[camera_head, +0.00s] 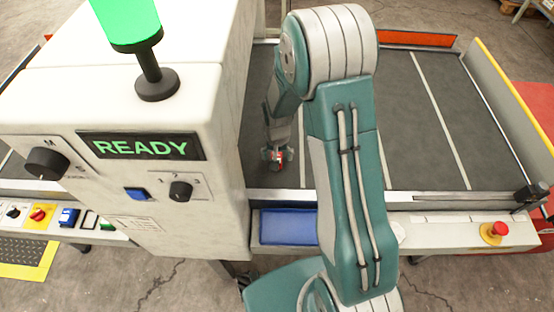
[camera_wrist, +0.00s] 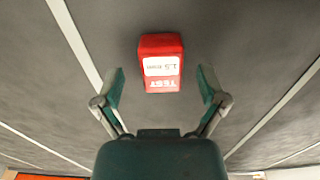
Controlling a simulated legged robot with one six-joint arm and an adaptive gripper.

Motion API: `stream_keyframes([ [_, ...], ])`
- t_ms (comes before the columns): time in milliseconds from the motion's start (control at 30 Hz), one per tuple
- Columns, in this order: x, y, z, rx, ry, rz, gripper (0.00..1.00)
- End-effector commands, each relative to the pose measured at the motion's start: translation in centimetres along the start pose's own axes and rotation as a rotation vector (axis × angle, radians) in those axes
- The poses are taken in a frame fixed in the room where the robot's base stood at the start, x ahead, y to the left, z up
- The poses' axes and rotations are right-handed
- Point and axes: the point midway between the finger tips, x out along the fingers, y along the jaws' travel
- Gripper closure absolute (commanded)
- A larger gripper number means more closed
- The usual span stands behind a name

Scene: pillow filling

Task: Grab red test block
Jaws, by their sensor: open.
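My gripper is open and empty. In the head view my gripper (camera_head: 277,155) is low over the belt beside the white machine. A small patch of the red block (camera_head: 280,168) shows there, mostly hidden by the fingers.
The white machine (camera_head: 220,150) with a lit READY display (camera_head: 142,146) stands close on the left. A blue tray (camera_head: 288,227) sits at the belt's front edge. A red stop button (camera_head: 498,229) is at right. The belt (camera_head: 400,130) is clear to the right.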

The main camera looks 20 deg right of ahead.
Motion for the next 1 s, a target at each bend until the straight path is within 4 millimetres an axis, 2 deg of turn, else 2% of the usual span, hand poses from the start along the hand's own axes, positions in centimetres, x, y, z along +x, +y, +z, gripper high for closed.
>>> stream_keyframes([
  [100, 1.06, -0.02, 0.01, 0.0, 0.0, 0.0, 0.09],
  [333, 1.15, -0.02, -0.02, -0.001, 0.002, -0.001, 0.09],
  [367, 1.15, -0.02, -0.02, -0.001, 0.002, -0.001, 0.18],
  [400, 1.14, -0.01, -0.02, 0.0, 0.001, -0.001, 0.35],
  [467, 1.14, 0.0, -0.03, 0.0, 0.001, -0.001, 0.62],
  [500, 1.14, 0.0, -0.03, 0.0, 0.001, -0.001, 0.8],
  [533, 1.14, 0.0, -0.03, 0.0, 0.001, -0.001, 0.93],
  [567, 1.15, -0.01, -0.03, 0.0, 0.001, -0.001, 0.97],
  [700, 1.18, -0.03, -0.03, -0.001, 0.001, 0.0, 1.0],
  [1000, 0.72, -0.04, -0.06, -0.001, 0.001, -0.001, 1.0],
])
